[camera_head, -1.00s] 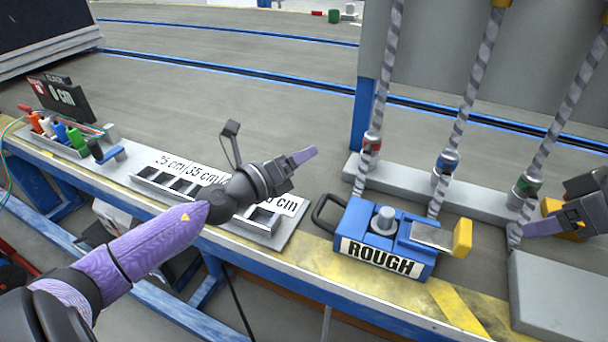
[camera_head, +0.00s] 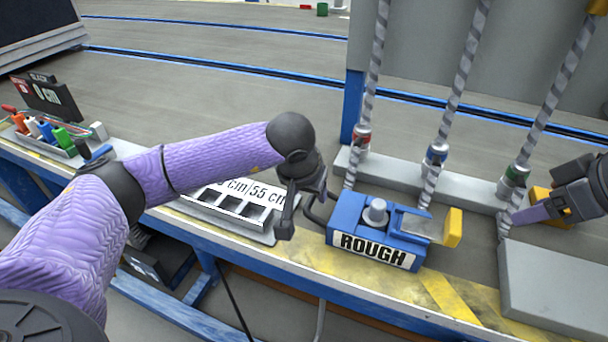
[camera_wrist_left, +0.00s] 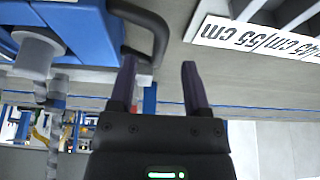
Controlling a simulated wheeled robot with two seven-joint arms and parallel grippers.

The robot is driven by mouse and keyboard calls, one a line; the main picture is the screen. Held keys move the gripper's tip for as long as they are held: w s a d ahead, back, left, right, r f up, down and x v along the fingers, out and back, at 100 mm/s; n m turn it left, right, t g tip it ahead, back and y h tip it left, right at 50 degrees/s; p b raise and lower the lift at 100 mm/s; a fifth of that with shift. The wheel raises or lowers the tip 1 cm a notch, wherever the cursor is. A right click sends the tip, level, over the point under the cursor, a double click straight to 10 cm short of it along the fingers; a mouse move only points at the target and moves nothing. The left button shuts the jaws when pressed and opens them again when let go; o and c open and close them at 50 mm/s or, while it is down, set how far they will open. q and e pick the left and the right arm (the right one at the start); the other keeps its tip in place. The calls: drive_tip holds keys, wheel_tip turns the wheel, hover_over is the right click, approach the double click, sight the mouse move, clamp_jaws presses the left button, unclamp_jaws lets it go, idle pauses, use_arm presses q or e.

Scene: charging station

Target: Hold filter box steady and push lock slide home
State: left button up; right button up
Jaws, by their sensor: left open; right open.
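The blue filter box (camera_head: 347,217) labelled ROUGH sits on the bench, with a grey knob (camera_head: 376,212) on top. Its lock slide (camera_head: 430,228), a grey plate with a yellow end, sticks out at the right. A black handle (camera_head: 316,212) is on its left side. My right gripper (camera_head: 525,216) is at the right, apart from the slide.
Striped hoses (camera_head: 455,85) with coloured couplings rise behind the box. A grey block (camera_head: 550,290) stands at the right front. A slotted tray (camera_head: 235,205) lies left of the box. Bottles (camera_head: 62,138) stand at the far left.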

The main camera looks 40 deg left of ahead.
use_arm(q)
drive_tip(key=shift+x, duration=1.3)
clamp_jaws()
use_arm(e)
drive_tip(key=shift+c, duration=0.6)
drive_tip(key=a+m, duration=0.1)
drive_tip(key=w+a+f, duration=0.1)
drive_tip(key=a, duration=0.1)
drive_tip(key=w+a+f+m+t, duration=0.1)
drive_tip(key=shift+a+f+m+h, duration=0.15)
drive_tip(key=shift+f+m+h, duration=0.1)
drive_tip(key=shift+m+h, duration=0.05)
clamp_jaws()
wheel_tip(320, 180, down, 9)
drive_tip(key=shift+w+r, duration=0.1)
drive_tip(key=shift+w, duration=0.05)
